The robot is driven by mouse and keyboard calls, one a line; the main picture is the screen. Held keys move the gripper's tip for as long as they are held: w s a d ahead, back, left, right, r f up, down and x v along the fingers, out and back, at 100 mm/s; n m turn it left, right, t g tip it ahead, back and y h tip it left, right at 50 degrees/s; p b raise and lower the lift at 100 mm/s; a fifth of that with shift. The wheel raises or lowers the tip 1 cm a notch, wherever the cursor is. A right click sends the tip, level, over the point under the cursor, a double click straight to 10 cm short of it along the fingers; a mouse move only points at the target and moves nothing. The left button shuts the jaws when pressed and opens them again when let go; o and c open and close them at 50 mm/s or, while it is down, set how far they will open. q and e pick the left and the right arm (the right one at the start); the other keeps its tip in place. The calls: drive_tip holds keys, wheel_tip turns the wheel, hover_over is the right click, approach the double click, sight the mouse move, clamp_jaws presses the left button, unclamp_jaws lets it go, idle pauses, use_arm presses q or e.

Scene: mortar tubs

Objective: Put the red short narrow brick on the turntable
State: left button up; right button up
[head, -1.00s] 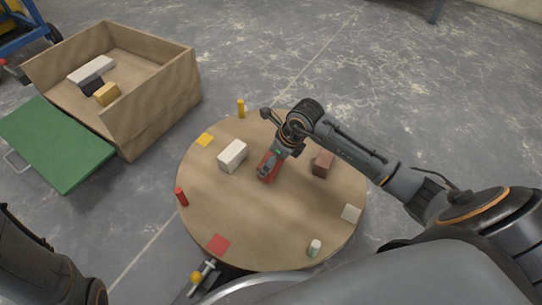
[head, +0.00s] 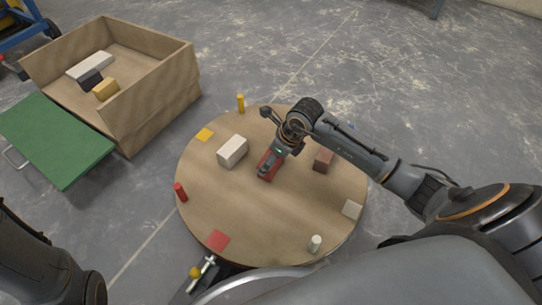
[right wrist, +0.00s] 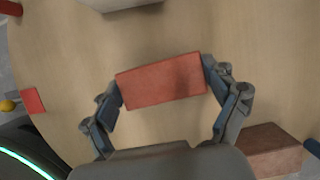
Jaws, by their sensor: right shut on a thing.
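The red short narrow brick (head: 265,170) is at the middle of the round wooden turntable (head: 275,225) in the head view. My right gripper (head: 270,163) is over it from above, partly hiding it. In the right wrist view the red brick (right wrist: 162,81) lies between the two fingers of the right gripper (right wrist: 163,84), one at each end, and they are shut on it. I cannot tell whether the brick's underside touches the turntable. My left gripper is out of view; only part of the left arm shows at lower left.
A white brick (head: 232,151) and a brown brick (head: 323,160) flank the gripper on the turntable. Colored pegs and flat squares sit near its rim. An open wooden box (head: 160,105) with several bricks, its green flap (head: 55,145) lowered, stands at left.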

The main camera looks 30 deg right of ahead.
drive_tip(key=o, duration=1.3)
drive_tip(key=shift+o, duration=0.2)
drive_tip(key=v, duration=1.2)
